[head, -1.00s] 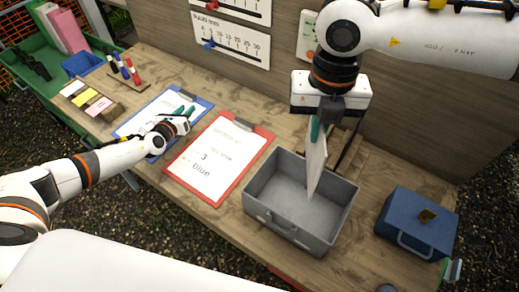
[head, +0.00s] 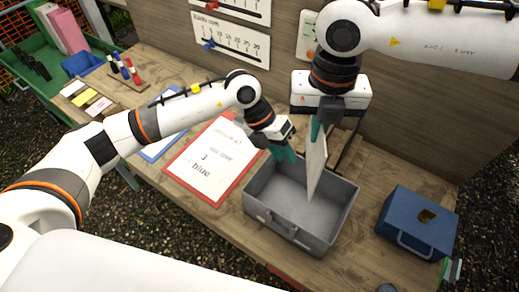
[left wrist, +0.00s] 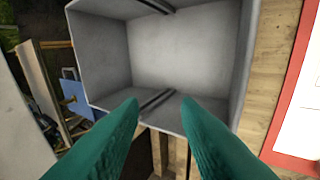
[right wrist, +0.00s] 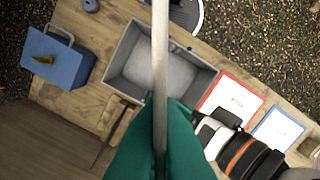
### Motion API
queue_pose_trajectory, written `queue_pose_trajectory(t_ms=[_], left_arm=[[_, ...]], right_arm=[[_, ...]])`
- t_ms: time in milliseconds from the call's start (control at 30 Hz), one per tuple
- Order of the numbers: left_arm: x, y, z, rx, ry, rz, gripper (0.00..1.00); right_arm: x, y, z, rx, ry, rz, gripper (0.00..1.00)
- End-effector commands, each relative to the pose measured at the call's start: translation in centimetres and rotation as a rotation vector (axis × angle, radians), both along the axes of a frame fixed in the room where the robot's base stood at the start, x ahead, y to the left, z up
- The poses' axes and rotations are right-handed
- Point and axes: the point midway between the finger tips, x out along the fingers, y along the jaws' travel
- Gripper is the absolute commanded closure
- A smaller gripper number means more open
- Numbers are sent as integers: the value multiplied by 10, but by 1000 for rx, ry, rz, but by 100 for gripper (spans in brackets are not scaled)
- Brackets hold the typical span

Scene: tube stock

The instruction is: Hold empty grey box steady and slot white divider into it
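The grey box (head: 262,202) stands open and empty on the bench, with slot rails on its inner walls in the left wrist view (left wrist: 160,98). The white divider (head: 316,165) hangs upright above and partly over the box; its lower corner overlaps the box opening in the head view. My right gripper (head: 318,128) is shut on the divider's upper part; its green fingers clasp the plate in the right wrist view (right wrist: 160,135). My left gripper (head: 284,154) is open and empty at the box's back left wall, its green fingers (left wrist: 163,112) apart. Contact with the wall is unclear.
A blue lidded box (head: 420,222) stands right of the grey box. A red clipboard (head: 213,160) lies just left of it, with a blue clipboard (head: 160,148) beyond. Marker pens (head: 125,68) stand at the far left. A wooden panel with rulers rises behind.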

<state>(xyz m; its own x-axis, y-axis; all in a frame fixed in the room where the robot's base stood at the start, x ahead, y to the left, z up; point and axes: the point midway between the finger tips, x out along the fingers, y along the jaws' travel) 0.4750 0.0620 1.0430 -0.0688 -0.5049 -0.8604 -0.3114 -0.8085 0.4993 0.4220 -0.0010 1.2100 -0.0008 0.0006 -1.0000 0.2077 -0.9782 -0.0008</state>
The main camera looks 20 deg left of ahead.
Motion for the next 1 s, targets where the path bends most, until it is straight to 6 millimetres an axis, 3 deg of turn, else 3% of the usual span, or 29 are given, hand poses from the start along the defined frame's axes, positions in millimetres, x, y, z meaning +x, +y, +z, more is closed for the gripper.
queue_pose_trajectory(t_ms=[233, 533, 667, 1000], left_arm=[[-19, 33, 8, 382, -36, -13, 70], [-22, 51, 10, 533, -66, 23, 70], [-23, 51, -7, 535, -63, 23, 70], [-23, 51, -71, 533, -63, 22, 70]], right_arm=[[0, 0, 0, 0, 0, 0, 100], [0, 0, 0, 0, 0, 0, 100], [0, 0, 0, 0, 0, 0, 100], [0, 0, 0, 0, 0, 0, 100]])
